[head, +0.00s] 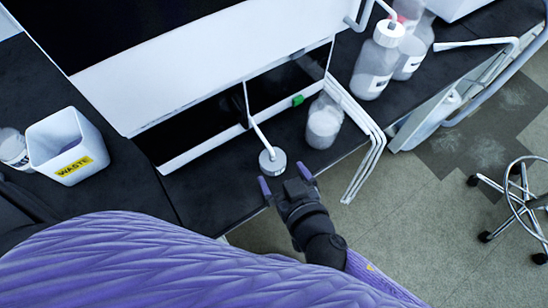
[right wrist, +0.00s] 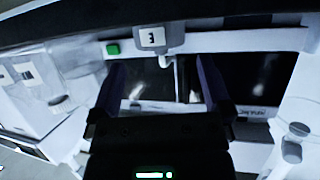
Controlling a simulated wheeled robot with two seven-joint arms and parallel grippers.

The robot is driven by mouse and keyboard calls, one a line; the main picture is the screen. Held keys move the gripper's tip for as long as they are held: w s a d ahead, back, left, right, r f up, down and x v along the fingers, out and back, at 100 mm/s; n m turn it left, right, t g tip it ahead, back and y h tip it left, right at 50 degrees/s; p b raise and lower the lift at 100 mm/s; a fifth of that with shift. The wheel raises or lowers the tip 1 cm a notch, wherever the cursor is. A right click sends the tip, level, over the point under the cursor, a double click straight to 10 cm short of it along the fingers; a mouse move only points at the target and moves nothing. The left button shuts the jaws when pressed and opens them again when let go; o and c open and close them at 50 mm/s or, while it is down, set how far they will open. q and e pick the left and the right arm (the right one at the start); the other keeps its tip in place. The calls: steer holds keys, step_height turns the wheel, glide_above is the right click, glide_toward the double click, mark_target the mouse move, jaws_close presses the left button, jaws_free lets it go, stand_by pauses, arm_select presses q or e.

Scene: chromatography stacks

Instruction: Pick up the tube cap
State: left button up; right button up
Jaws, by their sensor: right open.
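The tube cap (head: 272,160), a round whitish-grey cap, sits at the front of the black bench in the head view. A white tube (head: 258,130) runs from it up toward the instrument. My right gripper (head: 284,181) is open, with its purple-tipped fingers apart, just in front of the cap on the near side. Nothing shows between the fingers. My left gripper is not in view.
A clear bottle (head: 324,122) stands right of the cap, beside white bent rails (head: 362,160). The instrument (head: 200,75) rises behind. A white waste bin (head: 66,146) is at left; more bottles (head: 375,68) are at the back right. A stool (head: 520,200) stands on the floor.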

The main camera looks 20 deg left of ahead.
mark_target(275, 163)
steer(key=b+x, duration=0.1)
steer(key=x, duration=0.4)
steer(key=shift+b, duration=0.4)
steer(key=shift+w+a+f, duration=0.1)
steer(key=shift+w+a, duration=0.15)
steer(key=shift+c, duration=0.7)
steer(key=c, duration=0.9)
steer(key=shift+c, duration=0.4)
